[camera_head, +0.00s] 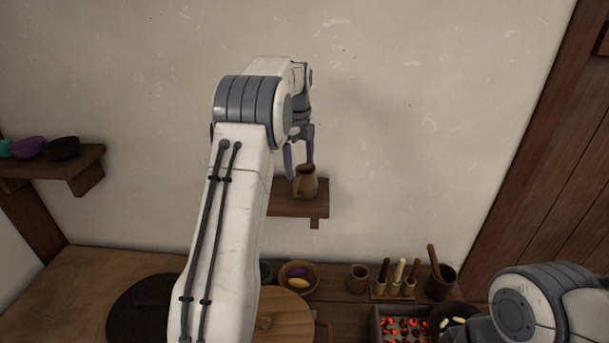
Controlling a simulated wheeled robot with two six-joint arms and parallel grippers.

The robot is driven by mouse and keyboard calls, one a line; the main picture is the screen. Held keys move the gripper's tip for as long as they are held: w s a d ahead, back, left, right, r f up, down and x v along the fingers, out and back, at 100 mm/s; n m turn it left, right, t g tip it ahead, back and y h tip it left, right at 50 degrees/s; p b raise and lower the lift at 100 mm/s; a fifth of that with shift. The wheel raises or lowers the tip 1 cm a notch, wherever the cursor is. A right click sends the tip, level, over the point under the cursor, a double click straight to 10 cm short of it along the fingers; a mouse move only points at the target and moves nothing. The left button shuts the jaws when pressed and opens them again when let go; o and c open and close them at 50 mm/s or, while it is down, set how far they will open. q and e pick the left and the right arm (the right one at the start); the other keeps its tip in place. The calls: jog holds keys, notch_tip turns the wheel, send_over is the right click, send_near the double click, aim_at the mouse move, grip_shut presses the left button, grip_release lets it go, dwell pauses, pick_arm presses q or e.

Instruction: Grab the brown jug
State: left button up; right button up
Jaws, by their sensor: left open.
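The brown jug (307,183) stands upright on a small wooden wall shelf (300,208) in the middle of the view. Its handle is on the left side. My left gripper (300,172) points down at the jug from above, its two purple-grey fingers spread. The left finger hangs beside the jug's handle side and the other is near its rim. I cannot tell if either finger touches it. My right arm shows at the lower right, but its gripper is outside the view.
A shelf (60,170) with small bowls is on the left wall. The wall around the jug is bare.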

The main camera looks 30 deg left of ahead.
pick_arm(q)
jog(key=p, duration=0.1)
send_over(300, 194)
jog(key=s, duration=0.1)
jog(key=f, duration=0.5)
jog(key=shift+a, duration=0.2)
jog(key=f+p, duration=0.2)
jog(key=f, duration=0.1)
jog(key=f+p, duration=0.1)
jog(key=shift+w+d+f, duration=0.2)
jog(key=shift+w+f, duration=0.1)
jog(key=shift+f, duration=0.4)
grip_shut()
